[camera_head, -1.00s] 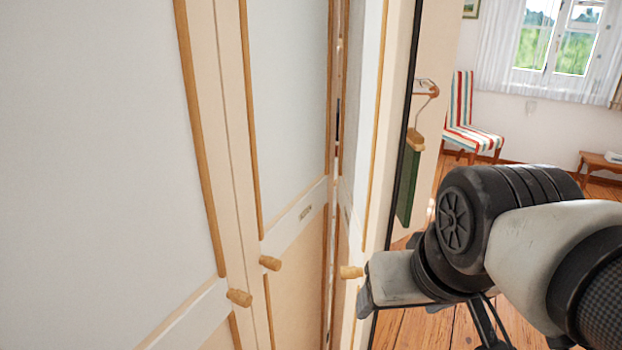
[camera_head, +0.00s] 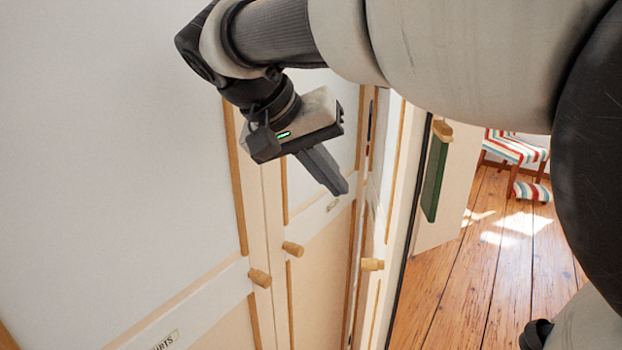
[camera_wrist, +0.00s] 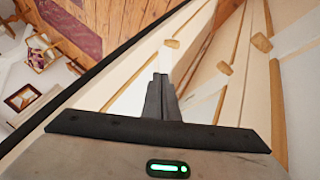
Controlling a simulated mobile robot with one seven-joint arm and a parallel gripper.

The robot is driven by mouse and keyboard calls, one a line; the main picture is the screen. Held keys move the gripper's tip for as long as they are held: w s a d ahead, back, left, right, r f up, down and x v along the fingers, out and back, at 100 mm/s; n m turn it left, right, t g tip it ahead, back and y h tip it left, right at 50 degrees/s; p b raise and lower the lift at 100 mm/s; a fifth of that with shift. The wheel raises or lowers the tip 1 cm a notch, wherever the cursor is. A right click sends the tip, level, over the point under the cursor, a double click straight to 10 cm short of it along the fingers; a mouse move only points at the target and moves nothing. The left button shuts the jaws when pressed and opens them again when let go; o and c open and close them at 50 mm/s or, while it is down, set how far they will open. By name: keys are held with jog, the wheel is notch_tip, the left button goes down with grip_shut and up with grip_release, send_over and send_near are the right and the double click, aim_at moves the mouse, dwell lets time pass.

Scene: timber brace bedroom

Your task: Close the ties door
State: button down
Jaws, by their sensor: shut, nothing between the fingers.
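A row of pale wardrobe doors with wooden trim fills the left and middle of the head view. The middle door (camera_head: 320,250) has a knob (camera_head: 293,248) and a small label too small to read. The narrow right door (camera_head: 383,190) has its own knob (camera_head: 372,264). A dark slit shows between these two, so one seems ajar; I cannot tell which is the ties door. My gripper (camera_head: 340,186) is shut and empty, in front of the middle door, above the knobs. Its closed fingers (camera_wrist: 161,90) show in the wrist view; contact with a door is unclear.
The left door (camera_head: 90,170) has a knob (camera_head: 260,278) and a partly cut-off label. A green hanging item (camera_head: 434,180) is beside a cream panel (camera_head: 460,185) on the right. A striped chair (camera_head: 515,148) stands beyond. Wooden floor (camera_head: 470,280) is clear there.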

send_near(391, 225)
notch_tip(391, 225, down, 3)
jog(key=w+a, duration=0.1)
jog(key=a, duration=0.1)
jog(key=shift+w+d+f+b, duration=0.1)
jog(key=shift+d+b, duration=0.2)
jog(key=shift+d, duration=1.75)
